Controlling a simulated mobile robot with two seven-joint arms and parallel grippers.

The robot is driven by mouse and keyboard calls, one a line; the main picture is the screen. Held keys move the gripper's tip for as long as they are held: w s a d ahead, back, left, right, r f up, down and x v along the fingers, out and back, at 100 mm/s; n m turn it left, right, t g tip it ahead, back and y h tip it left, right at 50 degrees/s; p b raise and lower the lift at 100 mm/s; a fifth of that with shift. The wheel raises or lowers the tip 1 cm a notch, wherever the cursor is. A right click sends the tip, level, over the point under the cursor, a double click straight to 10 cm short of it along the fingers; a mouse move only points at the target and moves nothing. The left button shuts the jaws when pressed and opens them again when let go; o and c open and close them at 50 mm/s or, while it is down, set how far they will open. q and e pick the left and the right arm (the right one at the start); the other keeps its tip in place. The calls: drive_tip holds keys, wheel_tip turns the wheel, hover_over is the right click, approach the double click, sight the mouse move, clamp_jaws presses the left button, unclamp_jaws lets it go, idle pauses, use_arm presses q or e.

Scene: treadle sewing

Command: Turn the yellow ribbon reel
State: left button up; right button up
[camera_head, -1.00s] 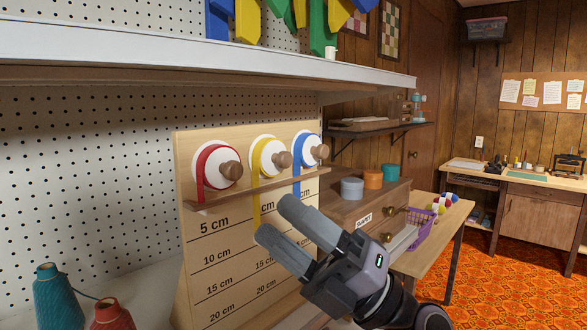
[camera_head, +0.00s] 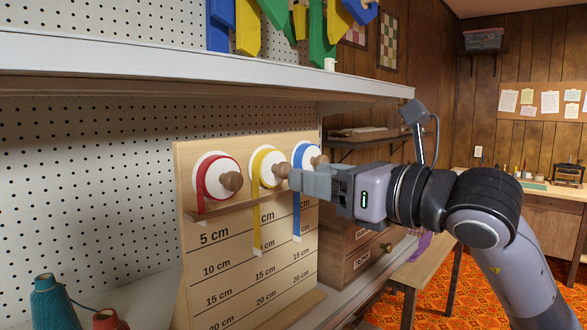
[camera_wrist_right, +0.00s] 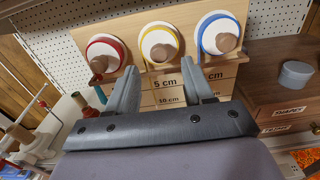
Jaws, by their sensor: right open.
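The yellow ribbon reel (camera_head: 259,158) is the middle of three white reels on a wooden board, with a round wooden knob on its front. Its yellow ribbon (camera_head: 257,235) hangs past the ledge, ending near the 10 cm line. My right gripper (camera_head: 293,180) is open and points at the board, its tips close to the yellow reel's knob (camera_head: 281,170). In the right wrist view the yellow reel (camera_wrist_right: 160,32) shows beyond the gap between the two fingers (camera_wrist_right: 160,76). Whether the fingertips touch the knob I cannot tell. My left gripper is not in view.
The red reel (camera_head: 215,168) is left of the yellow one, and the blue reel (camera_head: 304,151) is close on its right, partly behind my gripper. A white shelf (camera_head: 200,50) overhangs the board. Teal and red thread cones (camera_head: 52,300) stand at lower left.

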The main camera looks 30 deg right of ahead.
sight(276, 169)
drive_tip(key=p+x, duration=0.1)
drive_tip(key=x, duration=0.4)
drive_tip(key=shift+a, duration=0.1)
clamp_jaws()
